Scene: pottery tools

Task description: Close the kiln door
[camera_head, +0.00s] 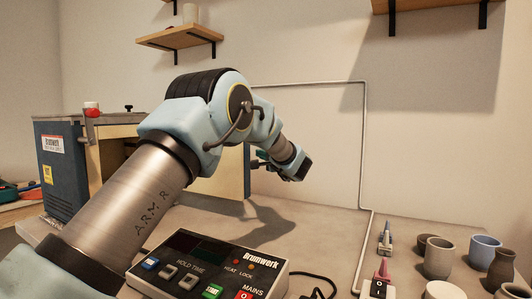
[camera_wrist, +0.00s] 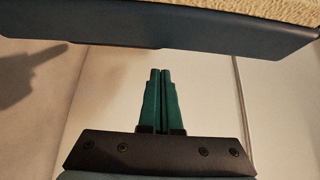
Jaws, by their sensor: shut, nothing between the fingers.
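The kiln (camera_head: 58,165) stands at the left in the head view, a dark blue box with a white label and a yellow label on its side. Its door (camera_head: 232,178) appears to stand open, with a cream lining and a dark blue edge at its right end. My arm hides much of the kiln front and door. My gripper (camera_head: 261,158) is just right of the door's free edge, fingers pointing left. In the wrist view, the green fingers of my gripper (camera_wrist: 160,98) are together and empty, below the blue edge of the door (camera_wrist: 150,32). I see no clear contact.
A control box (camera_head: 208,265) with buttons and a cable sits at the front. Several cups and vases (camera_head: 440,257) and a small switch box (camera_head: 378,288) stand at the right. Shelves (camera_head: 180,36) hang above.

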